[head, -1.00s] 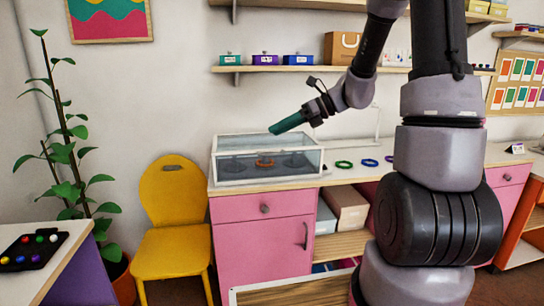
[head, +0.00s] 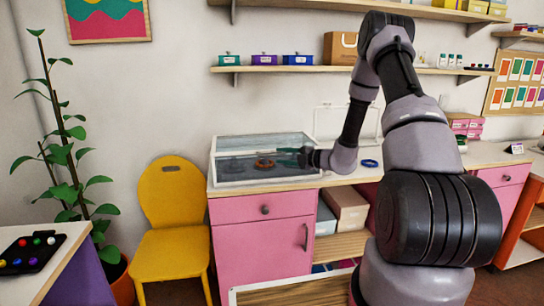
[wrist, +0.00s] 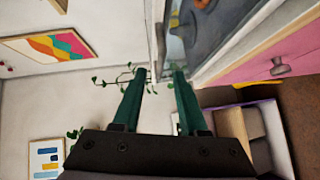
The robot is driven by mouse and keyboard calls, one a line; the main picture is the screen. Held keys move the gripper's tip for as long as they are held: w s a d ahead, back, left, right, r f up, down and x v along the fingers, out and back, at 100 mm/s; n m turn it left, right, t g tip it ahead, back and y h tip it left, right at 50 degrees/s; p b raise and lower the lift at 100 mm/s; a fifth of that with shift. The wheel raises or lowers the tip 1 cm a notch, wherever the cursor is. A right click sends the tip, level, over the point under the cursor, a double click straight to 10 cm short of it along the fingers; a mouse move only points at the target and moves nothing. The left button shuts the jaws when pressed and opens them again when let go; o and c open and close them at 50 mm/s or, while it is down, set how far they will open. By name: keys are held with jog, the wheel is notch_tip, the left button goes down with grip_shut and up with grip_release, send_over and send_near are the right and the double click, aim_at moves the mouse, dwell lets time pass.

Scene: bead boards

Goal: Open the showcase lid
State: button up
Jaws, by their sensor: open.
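The showcase (head: 262,180) is a low glass box with a pale frame on the pink cabinet's counter. Its glass lid (head: 250,142) looks shut. An orange ring (head: 264,163) and dark round stands show inside. My gripper (head: 288,151) is at the showcase's right end, its fingers pointing left. In the wrist view my gripper (wrist: 160,72) is open, with its two teal fingers apart. The showcase's pale frame edge (wrist: 156,40) lies ahead, in line with the gap between the fingertips. I cannot tell whether a finger touches it.
A blue ring (head: 370,163) lies on the counter to the right. A shelf (head: 270,69) with small boxes hangs above. A yellow chair (head: 172,205) and a tall plant (head: 70,170) stand to the left. A thin pale frame (head: 348,107) stands behind the counter.

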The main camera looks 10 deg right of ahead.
jog(key=x, duration=0.5)
jog(key=shift+a, duration=0.1)
grip_shut()
dwell(1.3)
